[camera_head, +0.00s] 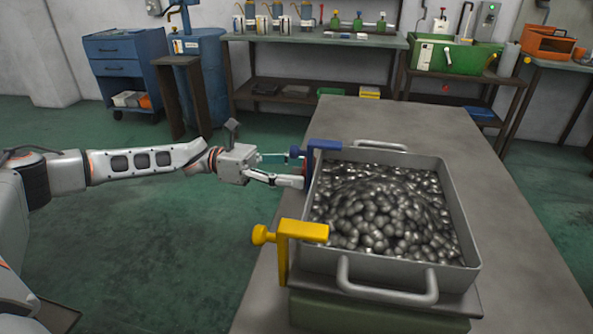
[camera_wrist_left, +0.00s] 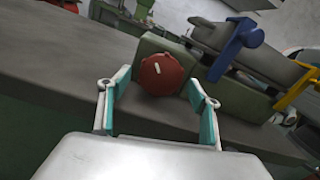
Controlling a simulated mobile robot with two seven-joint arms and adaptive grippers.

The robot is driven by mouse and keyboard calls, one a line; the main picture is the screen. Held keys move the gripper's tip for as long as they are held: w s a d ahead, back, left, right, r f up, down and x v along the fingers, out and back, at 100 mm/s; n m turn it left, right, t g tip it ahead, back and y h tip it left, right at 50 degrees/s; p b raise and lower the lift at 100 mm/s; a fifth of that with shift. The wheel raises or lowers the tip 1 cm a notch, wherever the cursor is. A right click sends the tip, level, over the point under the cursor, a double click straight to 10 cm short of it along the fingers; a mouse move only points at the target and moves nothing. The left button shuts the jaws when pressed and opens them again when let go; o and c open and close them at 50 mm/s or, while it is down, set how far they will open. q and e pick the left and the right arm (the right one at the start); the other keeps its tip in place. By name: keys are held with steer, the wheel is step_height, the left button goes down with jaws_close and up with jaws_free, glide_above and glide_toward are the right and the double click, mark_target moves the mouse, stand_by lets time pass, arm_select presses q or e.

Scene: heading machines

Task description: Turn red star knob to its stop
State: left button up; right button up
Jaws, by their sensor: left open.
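The red star knob (camera_wrist_left: 162,74) sits on the side of a green block in the left wrist view. Its face is dark red with a short white mark, slightly tilted. My left gripper (camera_head: 297,169) is open and points at the knob from the left. In the left wrist view (camera_wrist_left: 160,80) the knob appears between its two teal fingers, with a small gap on each side. I cannot tell how far the fingertips reach around it. My right gripper is out of view.
A metal tray (camera_head: 455,205) full of shiny balls stands at the table's (camera_head: 515,255) left edge. A blue clamp (camera_head: 323,145) is close beside my gripper, and a yellow clamp (camera_head: 300,231) is nearer. Green floor lies open left of the table. Benches line the back wall.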

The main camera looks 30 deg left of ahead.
arm_select(q)
steer(key=c, duration=1.1)
steer(key=shift+r+m+p, duration=0.2)
steer(key=shift+m+p, duration=0.5)
steer(key=shift+m, duration=0.6)
steer(key=shift+w+f+m+p, duration=0.15)
steer(key=shift+m+p, duration=0.5)
steer(key=shift+m, duration=1.55)
steer(key=o, duration=1.1)
